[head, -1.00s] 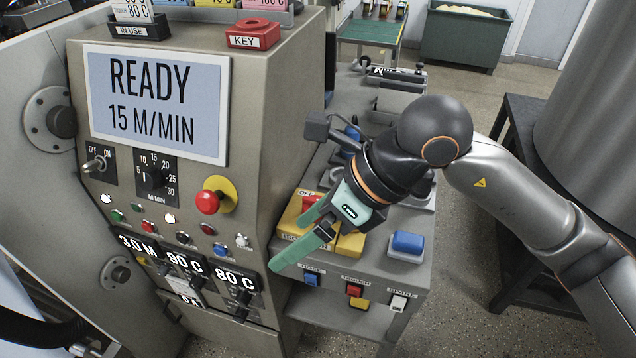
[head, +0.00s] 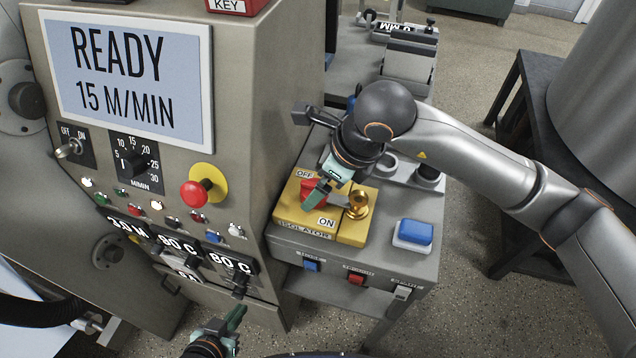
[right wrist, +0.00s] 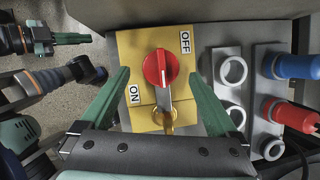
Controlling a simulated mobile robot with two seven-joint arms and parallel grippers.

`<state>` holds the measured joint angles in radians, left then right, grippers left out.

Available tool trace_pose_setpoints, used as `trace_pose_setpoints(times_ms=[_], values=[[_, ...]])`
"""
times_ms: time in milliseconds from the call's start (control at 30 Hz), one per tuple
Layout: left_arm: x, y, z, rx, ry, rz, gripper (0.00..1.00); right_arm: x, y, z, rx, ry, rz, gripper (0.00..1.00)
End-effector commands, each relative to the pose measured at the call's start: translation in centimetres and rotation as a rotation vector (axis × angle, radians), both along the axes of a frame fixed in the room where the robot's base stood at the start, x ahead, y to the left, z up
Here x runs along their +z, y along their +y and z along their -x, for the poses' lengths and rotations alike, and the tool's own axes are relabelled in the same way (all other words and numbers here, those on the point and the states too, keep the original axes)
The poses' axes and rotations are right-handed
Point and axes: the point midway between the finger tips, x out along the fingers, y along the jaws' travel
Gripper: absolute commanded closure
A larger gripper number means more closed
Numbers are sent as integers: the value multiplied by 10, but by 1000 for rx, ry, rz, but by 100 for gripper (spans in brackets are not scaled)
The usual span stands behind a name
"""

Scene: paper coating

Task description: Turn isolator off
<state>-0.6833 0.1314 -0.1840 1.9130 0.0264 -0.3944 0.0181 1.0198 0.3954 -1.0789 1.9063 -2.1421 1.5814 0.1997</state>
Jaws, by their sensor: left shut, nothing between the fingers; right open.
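The isolator is a yellow box (head: 290,212) on the grey side bench, with a red rotary knob (head: 308,186) and OFF and ON labels. In the right wrist view the red knob (right wrist: 154,72) has its white mark upright in the picture, between OFF at upper right and ON at lower left. My right gripper (head: 328,182) is over the box, open, with its green fingers (right wrist: 161,80) either side of the knob and apart from it. They hide part of the knob in the head view. My left gripper (head: 238,315) is shut and empty at the bottom, away from the isolator.
A brass piece (head: 358,204) stands beside the knob. A blue button (head: 413,233) is to the right on the bench. The machine panel (head: 240,120) with its red stop button (head: 194,193) stands at left. Red (right wrist: 290,115) and blue parts are beside the box.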

Motion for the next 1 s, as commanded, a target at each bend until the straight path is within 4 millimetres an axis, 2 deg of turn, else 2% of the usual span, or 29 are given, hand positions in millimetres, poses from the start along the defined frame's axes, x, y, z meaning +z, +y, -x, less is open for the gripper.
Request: trace_pose_setpoints(times_ms=[200, 533, 1000], values=[[3, 0, -2, 0, -4, 0, 100, -21, 7, -5, 1, 2, -1, 5], [3, 0, -3, 0, -6, 1, 100, -24, 8, -6, 1, -1, -1, 5], [4, 0, -3, 0, -7, 1, 100, -24, 8, -6, 1, 0, -1, 56]])
